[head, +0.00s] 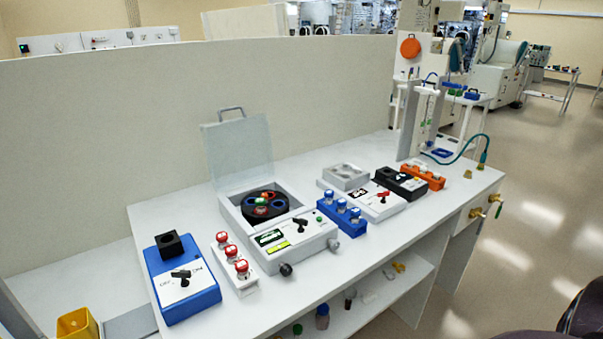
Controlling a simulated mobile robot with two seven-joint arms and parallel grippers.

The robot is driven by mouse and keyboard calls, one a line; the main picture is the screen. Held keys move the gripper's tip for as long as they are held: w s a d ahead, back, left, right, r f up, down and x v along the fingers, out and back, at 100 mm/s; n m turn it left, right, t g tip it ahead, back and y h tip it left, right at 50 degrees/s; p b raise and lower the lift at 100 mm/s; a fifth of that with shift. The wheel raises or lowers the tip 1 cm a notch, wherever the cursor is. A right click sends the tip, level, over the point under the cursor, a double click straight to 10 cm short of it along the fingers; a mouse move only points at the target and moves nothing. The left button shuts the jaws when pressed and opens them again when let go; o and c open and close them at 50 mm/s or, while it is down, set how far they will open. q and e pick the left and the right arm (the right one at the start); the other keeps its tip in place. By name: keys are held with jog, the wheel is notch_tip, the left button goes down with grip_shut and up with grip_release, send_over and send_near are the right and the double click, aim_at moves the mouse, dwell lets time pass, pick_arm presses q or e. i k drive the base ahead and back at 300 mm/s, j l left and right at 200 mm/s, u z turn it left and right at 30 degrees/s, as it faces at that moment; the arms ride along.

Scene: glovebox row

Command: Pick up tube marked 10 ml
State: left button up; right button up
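Several capped tubes stand on the white bench, but any volume marks are too small to read, so I cannot tell which is marked 10 ml. Red-capped tubes (231,253) stand in a white rack (246,284) left of the centre. Tubes with pale tops (341,205) stand in a blue rack (335,228). An orange rack (436,183) farther back right also holds small pale-topped items. Neither of my grippers is in view.
A blue device (188,290) with a black block stands at the bench's left. The raised lid (238,150) stands before a tall partition (150,120). A lower shelf holds bottles.

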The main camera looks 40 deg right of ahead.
aim_at(356, 212)
jog(key=z, duration=1.6)
jog(key=i+l+u, duration=0.15)
jog(key=u, duration=1.3)
jog(key=l, duration=0.45)
jog(key=i+l, duration=0.15)
jog(key=l, duration=0.3)
